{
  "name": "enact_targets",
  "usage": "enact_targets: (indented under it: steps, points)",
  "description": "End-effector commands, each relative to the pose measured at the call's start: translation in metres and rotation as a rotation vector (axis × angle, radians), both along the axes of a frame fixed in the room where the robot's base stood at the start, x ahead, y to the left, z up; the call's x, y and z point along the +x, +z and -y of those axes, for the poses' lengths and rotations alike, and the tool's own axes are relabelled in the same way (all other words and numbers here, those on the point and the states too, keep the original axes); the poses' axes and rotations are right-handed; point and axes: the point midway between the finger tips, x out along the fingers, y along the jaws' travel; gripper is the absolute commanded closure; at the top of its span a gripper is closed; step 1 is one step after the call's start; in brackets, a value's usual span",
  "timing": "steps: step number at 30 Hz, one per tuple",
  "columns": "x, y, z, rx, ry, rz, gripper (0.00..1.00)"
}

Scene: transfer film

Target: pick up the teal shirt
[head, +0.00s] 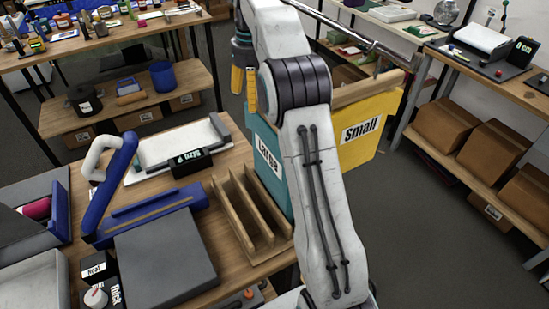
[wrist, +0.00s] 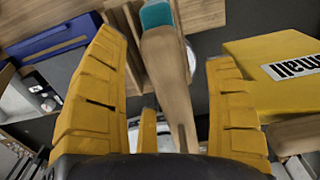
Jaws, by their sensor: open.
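The teal shirt (head: 268,157), labelled "Large", hangs partly behind my arm in the head view, beside the wooden slotted rack (head: 247,217). Only a small teal patch (wrist: 157,14) shows at the top of the wrist view. My gripper (head: 244,85) is open in the head view, above and slightly left of the teal shirt. In the wrist view, a wooden bar (wrist: 166,75) runs between its open fingers; I cannot tell whether they touch it.
The yellow shirt (head: 365,128), labelled "Small", is right of my arm, under a metal rail (head: 345,33). Shelves with cardboard boxes (head: 490,150) stand right; grey floor is clear between.

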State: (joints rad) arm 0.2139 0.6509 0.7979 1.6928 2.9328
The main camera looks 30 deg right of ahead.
Motion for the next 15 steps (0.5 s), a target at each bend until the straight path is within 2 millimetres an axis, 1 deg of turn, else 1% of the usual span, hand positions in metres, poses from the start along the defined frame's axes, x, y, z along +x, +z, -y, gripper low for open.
enact_targets:
  steps: [1,6,10,15]
  points:
    - [-0.001,-0.009,0.000,0.001,0.001,-0.003,0.22]
    - [-0.001,-0.029,0.000,0.001,0.001,-0.003,0.22]
    - [-0.001,-0.039,0.000,0.000,0.001,-0.002,0.22]
    - [-0.001,-0.044,0.000,0.000,0.001,0.000,0.22]
